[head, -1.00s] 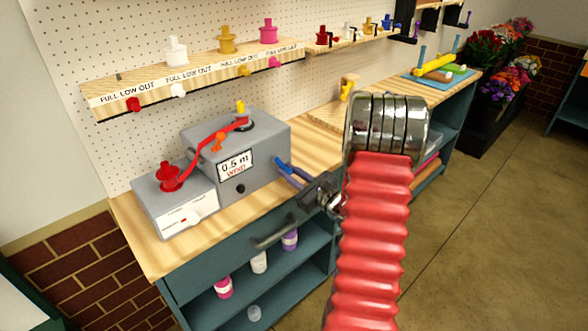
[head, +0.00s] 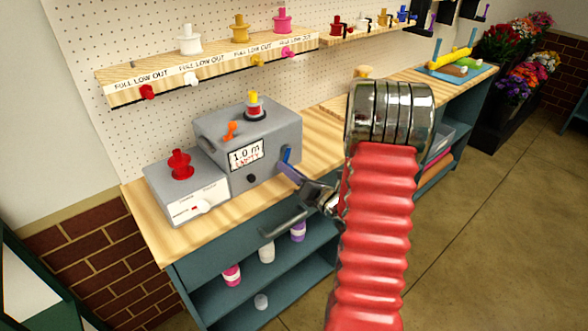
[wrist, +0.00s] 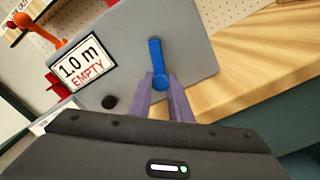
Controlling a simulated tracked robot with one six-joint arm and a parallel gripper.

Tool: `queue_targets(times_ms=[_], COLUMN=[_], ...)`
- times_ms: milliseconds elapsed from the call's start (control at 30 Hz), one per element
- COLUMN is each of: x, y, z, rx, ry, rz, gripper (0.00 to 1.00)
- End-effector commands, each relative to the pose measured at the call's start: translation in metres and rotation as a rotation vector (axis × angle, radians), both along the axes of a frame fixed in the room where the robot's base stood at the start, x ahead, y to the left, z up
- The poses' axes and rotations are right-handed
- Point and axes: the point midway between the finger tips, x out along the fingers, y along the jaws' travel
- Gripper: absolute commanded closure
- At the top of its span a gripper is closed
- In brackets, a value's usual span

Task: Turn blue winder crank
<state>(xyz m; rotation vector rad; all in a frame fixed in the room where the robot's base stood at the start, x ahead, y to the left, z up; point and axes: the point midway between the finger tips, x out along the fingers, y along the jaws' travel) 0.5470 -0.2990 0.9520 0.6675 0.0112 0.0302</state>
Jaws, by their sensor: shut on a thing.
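The grey winder (head: 250,140) stands on the wooden bench. Its display (head: 246,154) reads "1.0 m EMPTY", also legible in the wrist view (wrist: 83,67). The blue crank (head: 287,157) is on the winder's right side; in the wrist view its blue arm (wrist: 155,52) points up from the gripped end. My gripper (wrist: 163,84) is shut on the crank's lower end, with purple-grey fingers on either side. In the head view my gripper (head: 288,170) is partly hidden by my red arm. A yellow spool with red on it (head: 253,106) sits on top of the winder.
A grey unit with a red spool (head: 180,164) stands left of the winder. An orange lever (head: 230,131) is on the winder's top. A shelf (head: 215,65) with white, yellow and pink spools is above.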

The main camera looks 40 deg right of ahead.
Motion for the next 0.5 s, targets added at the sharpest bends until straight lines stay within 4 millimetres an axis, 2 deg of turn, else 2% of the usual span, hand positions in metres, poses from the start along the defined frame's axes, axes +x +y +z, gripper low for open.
queue_targets(times_ms=[200, 500], x=[0.0008, 0.0007], y=[0.0026, 0.0031], z=[0.0053, 0.0065], rx=[0.100, 0.143], ry=[-0.004, -0.003], rz=[-0.003, -0.006], gripper=[1.00, 1.00])
